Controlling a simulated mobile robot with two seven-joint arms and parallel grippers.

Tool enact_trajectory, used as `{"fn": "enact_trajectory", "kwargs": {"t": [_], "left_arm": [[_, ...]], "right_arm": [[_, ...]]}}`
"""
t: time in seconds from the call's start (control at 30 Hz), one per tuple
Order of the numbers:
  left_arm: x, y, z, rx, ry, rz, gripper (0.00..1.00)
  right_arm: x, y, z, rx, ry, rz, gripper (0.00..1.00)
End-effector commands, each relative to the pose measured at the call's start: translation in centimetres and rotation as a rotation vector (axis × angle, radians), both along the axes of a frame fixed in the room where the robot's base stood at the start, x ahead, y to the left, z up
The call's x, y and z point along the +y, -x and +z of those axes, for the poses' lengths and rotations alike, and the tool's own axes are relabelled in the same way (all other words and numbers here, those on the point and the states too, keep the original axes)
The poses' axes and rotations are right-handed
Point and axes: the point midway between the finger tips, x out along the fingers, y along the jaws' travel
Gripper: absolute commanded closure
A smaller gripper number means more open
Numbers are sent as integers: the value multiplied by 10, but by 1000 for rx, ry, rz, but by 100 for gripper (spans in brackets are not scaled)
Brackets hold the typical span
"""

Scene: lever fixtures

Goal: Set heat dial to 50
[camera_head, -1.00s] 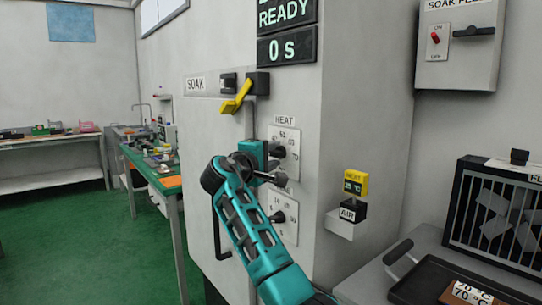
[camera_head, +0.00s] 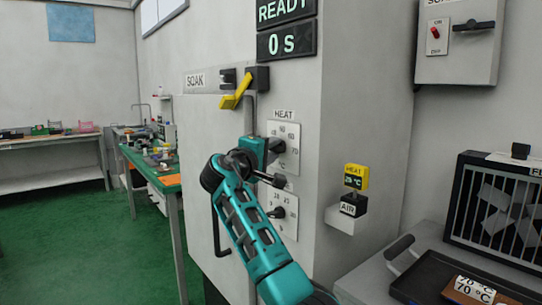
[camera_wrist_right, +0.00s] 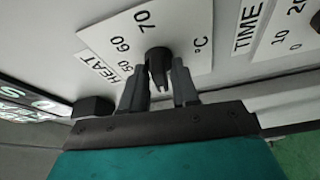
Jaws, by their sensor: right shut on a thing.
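The heat dial is a black knob (camera_wrist_right: 158,60) on a white plate (camera_head: 289,134) labelled HEAT, with printed numbers, on the grey cabinet front. In the right wrist view the plate shows 50, 60, 70 and °C. My right gripper (camera_wrist_right: 158,88) has one finger on each side of the knob and is shut on it. In the head view the right gripper (camera_head: 268,150) is at the plate, and my teal arm reaches up from below. Exactly which number the knob points at cannot be told. My left gripper is not in view.
Below is the time dial (camera_head: 277,212) on its own plate. Above left is a yellow soak lever (camera_head: 237,93). A dark tray (camera_head: 425,280) lies at lower right.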

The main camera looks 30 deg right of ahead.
Motion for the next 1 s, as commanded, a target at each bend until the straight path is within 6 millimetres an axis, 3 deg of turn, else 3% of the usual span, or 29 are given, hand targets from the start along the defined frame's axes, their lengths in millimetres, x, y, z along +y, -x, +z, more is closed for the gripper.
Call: {"fn": "enact_trajectory", "kwargs": {"t": [0.27,0.7,1.0], "left_arm": [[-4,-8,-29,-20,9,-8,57],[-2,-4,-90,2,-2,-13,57],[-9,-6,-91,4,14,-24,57]], "right_arm": [[1,-1,-9,-243,-18,2,100],[1,-2,-9,-658,-49,0,100],[1,-4,-7,-940,-70,0,100]]}}
